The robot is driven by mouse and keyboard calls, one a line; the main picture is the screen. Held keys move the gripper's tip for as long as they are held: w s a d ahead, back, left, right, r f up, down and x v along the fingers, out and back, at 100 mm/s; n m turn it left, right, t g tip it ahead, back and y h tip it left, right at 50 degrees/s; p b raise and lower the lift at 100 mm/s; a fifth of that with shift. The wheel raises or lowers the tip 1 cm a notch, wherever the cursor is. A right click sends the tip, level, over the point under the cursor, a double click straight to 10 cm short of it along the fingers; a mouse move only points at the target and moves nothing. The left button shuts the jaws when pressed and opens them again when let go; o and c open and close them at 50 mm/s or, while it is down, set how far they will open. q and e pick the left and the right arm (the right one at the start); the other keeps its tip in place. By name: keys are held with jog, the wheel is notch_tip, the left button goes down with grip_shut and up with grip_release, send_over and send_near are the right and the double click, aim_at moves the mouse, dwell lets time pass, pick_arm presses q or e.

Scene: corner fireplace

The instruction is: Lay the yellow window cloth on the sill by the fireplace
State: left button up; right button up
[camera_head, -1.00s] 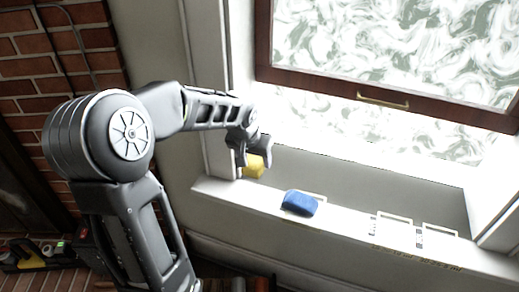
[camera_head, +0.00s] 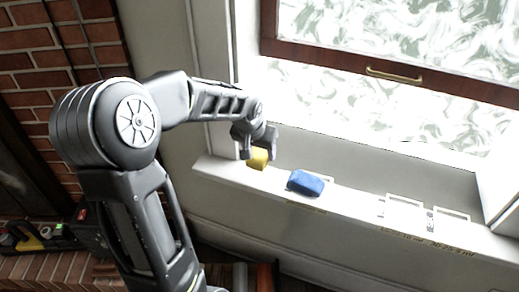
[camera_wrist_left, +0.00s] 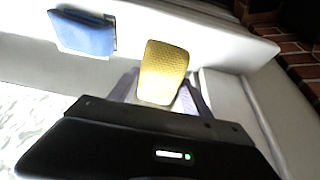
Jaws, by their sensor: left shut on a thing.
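The yellow window cloth (camera_head: 258,158) is held in my left gripper (camera_head: 260,152), whose jaws are shut on it. It is at the left end of the white sill (camera_head: 345,209), beside the window frame. I cannot tell whether the cloth touches the sill. In the left wrist view the cloth (camera_wrist_left: 163,73) stands out between the two fingers, its textured face showing. A blue folded cloth (camera_head: 306,183) lies on the sill just right of the gripper; it also shows in the left wrist view (camera_wrist_left: 84,34). My right gripper is not in view.
Two white outlined rectangles (camera_head: 404,212) mark the sill's right part. A wooden window sash (camera_head: 400,75) with a brass handle (camera_head: 394,73) is above. A brick wall (camera_head: 35,60) stands at left. A box of items (camera_head: 35,237) sits at lower left.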

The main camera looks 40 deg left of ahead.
aim_at(256, 157)
pick_arm(q)
jog(key=shift+f+b, duration=1.8)
jog(key=shift+f, duration=0.6)
jog(key=shift+f+b, duration=0.55)
jog(key=shift+f, duration=0.1)
jog(key=o, duration=1.4)
jog(key=shift+r, duration=0.1)
jog(key=p+v, duration=0.1)
jog(key=v, duration=0.6)
jog(key=shift+s+d+r, duration=0.1)
jog(key=shift+s+r, duration=0.05)
jog(key=shift+r, duration=0.15)
